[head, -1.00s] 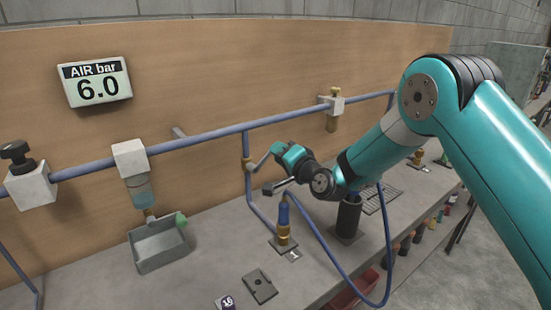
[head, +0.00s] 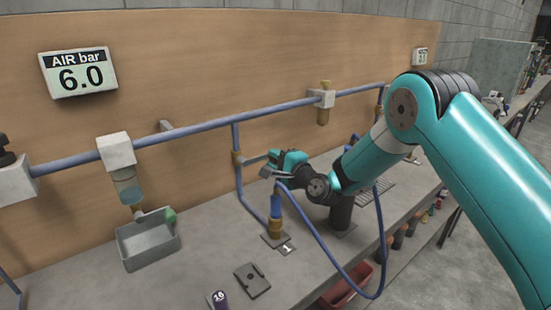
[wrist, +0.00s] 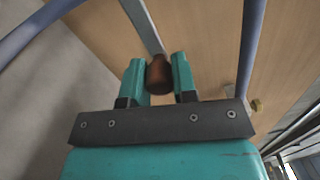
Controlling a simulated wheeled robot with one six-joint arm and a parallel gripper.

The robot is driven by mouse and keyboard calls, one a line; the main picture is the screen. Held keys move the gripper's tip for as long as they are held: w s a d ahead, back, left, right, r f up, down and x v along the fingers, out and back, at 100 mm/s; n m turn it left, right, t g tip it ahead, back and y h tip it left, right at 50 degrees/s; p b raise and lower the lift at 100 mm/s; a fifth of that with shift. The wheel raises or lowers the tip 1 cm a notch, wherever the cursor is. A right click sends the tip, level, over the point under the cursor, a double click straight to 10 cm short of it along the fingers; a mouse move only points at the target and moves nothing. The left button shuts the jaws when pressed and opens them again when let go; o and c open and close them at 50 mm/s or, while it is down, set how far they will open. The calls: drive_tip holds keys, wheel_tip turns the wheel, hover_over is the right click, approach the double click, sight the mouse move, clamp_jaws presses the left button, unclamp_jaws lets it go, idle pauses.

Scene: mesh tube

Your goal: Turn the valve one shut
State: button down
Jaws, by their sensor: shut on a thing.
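Valve one has a brass body (head: 237,158) on the blue drop pipe against the wood panel. A grey lever (head: 253,160) reaches from it to the right, toward my gripper (head: 272,165). In the wrist view, the lever (wrist: 141,24) ends in a brown knob (wrist: 159,75). My gripper (wrist: 158,72) is closed around this knob, one teal finger on each side. In the head view the knob is hidden by the gripper. A plate marked 1 (head: 287,249) lies on the bench below the drop pipe.
The pressure display (head: 78,73) reads 6.0. A blue hose (head: 318,232) rises from the brass fitting (head: 275,228) and loops past the bench edge under my arm. A grey bin (head: 147,242) stands left, and a dark cylinder (head: 342,214) stands close below my wrist.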

idle(0.4)
drive_tip(key=c, duration=0.9)
unclamp_jaws()
drive_tip(key=shift+f, duration=0.1)
drive_tip(key=b+v, duration=1)
drive_tip(key=v, duration=0.7)
drive_tip(key=shift+s+d, duration=0.2)
drive_tip(key=shift+d, duration=0.05)
drive_tip(key=shift+a, duration=0.1)
